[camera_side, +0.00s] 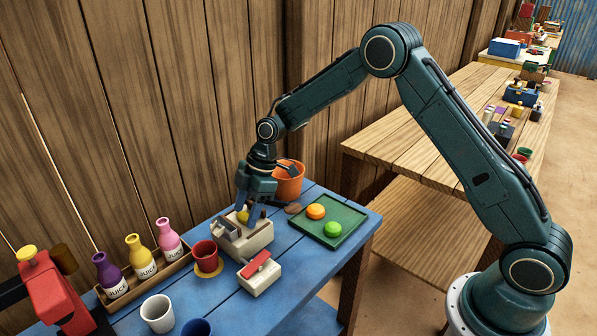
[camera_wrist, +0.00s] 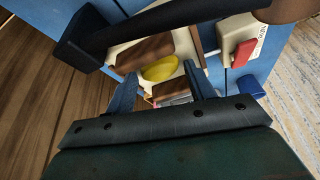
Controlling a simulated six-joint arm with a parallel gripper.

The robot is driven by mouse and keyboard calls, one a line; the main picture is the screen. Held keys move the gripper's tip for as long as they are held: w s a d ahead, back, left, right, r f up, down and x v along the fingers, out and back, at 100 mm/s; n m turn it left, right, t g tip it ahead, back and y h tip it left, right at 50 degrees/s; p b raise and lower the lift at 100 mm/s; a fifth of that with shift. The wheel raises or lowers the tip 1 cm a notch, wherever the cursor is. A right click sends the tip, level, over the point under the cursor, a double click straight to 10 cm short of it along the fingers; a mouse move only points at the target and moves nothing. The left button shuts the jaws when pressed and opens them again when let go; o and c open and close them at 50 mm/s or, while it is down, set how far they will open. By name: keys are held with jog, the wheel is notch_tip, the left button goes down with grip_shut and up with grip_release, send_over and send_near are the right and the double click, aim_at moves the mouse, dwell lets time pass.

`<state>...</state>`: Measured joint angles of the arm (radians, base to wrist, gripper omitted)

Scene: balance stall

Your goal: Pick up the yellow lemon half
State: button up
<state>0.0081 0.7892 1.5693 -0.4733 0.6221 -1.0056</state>
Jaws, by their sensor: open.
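The yellow lemon half (camera_side: 243,216) sits in the top of a cream box-like stand (camera_side: 250,240) on the blue table. In the wrist view the lemon half (camera_wrist: 160,68) lies between brown parts of the stand (camera_wrist: 185,46). My gripper (camera_side: 249,211) points down over the stand, its fingers close to the lemon half and partly covering it in the side view. In the wrist view my gripper (camera_wrist: 159,74) is open, with one finger towards each side of the lemon half. I cannot tell whether either finger touches it.
A dark bar (camera_wrist: 165,22) crosses the wrist view above the lemon half. A green tray (camera_side: 352,220) with orange and green rounds is to the right. An orange bucket (camera_side: 289,186) stands behind. A red cup (camera_side: 206,256), a red-topped cream block (camera_side: 259,275) and a bottle rack (camera_side: 150,277) are nearby.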

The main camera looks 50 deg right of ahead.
aim_at(247, 211)
jog(key=c, duration=0.8)
jog(key=shift+r, duration=0.15)
notch_tip(247, 211, up, 20)
dwell(0.6)
dwell(0.5)
